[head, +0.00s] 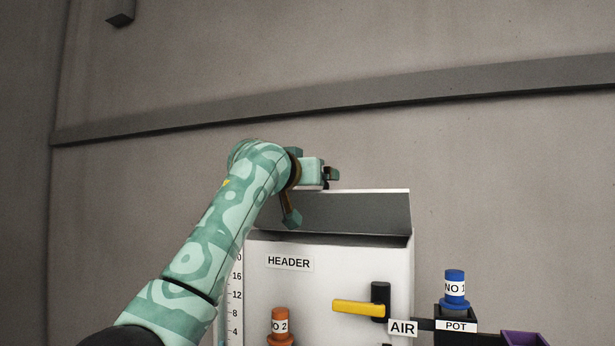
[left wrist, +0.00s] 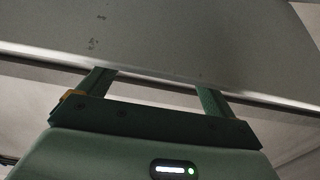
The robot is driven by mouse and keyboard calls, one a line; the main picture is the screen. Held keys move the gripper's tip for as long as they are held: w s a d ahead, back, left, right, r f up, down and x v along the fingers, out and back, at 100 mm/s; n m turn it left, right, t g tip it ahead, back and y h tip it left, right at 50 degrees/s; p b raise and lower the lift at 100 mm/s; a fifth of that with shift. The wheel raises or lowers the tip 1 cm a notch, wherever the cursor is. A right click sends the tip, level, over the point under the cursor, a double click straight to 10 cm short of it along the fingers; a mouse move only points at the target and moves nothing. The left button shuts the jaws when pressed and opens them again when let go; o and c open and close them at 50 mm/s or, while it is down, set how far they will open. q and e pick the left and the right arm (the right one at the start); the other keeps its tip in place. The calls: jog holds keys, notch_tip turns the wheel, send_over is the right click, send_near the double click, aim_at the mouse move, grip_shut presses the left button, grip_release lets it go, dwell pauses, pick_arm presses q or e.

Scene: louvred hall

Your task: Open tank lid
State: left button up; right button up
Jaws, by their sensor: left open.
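The white tank labelled HEADER (head: 335,275) stands at the lower middle of the head view. A grey panel with a pale upper edge (head: 360,212) rises above the tank's front edge; it looks like the lid tilted up, its far side hidden. My left gripper (head: 311,196) is at the panel's upper left, its fingers spread. In the left wrist view a broad grey panel (left wrist: 170,45) crosses in front of the fingertips (left wrist: 157,85), which are wide apart. I cannot tell whether they touch it. My right gripper is not in view.
A yellow-handled valve (head: 358,308) labelled AIR is on the tank's front. An orange canister (head: 282,325) is at lower left. A blue canister (head: 454,288) stands in a black POT holder (head: 456,325), with a purple bin (head: 524,339) beside it.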

pick_arm(q)
jog(key=shift+s+f+b, duration=0.1)
jog(key=shift+s+b, duration=0.25)
jog(key=shift+b, duration=0.15)
jog(key=b+v, duration=1.1)
jog(key=v, duration=0.4)
jog(key=shift+s+a, duration=0.25)
